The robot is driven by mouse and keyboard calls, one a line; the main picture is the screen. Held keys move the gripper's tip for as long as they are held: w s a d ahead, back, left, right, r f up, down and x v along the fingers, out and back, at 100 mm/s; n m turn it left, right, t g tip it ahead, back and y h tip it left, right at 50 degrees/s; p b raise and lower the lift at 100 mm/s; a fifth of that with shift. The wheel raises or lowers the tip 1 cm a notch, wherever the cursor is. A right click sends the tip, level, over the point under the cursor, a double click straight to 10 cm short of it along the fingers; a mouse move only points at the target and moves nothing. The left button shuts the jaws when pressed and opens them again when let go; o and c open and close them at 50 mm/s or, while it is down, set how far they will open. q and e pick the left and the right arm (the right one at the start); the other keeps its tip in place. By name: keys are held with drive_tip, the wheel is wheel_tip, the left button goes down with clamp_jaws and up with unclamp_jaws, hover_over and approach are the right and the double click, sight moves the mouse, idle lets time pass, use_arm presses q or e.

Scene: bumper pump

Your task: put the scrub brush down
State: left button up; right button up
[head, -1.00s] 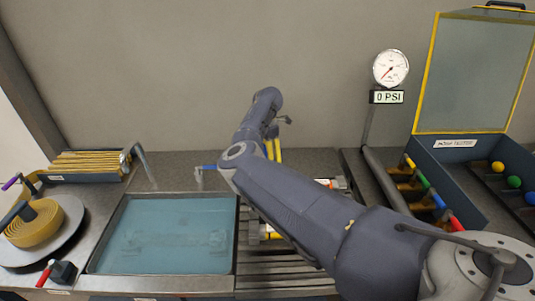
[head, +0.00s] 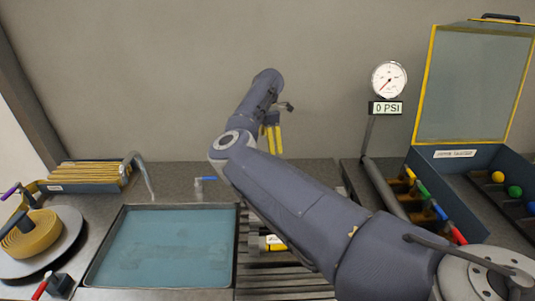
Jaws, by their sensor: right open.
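I cannot make out a scrub brush anywhere in view. My right arm reaches in from the lower right across the slatted rack. My right gripper (head: 272,138) is at its far end, raised in front of the back wall, with two yellow strips pointing down. It is open, and no object shows between its fingers. My own arm links hide much of the rack (head: 285,284) and whatever lies behind them. A yellow and white piece (head: 273,243) shows partly on the rack. My left gripper is not in view.
A basin of blue water (head: 165,245) lies left of the rack. A blue-handled valve (head: 205,180) stands behind it. A yellow coil (head: 32,235) sits on a turntable at left. A gauge (head: 389,79) reading 0 PSI and an open-lidded case (head: 455,153) stand at right.

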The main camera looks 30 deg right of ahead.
drive_tip(key=shift+r, duration=1.15)
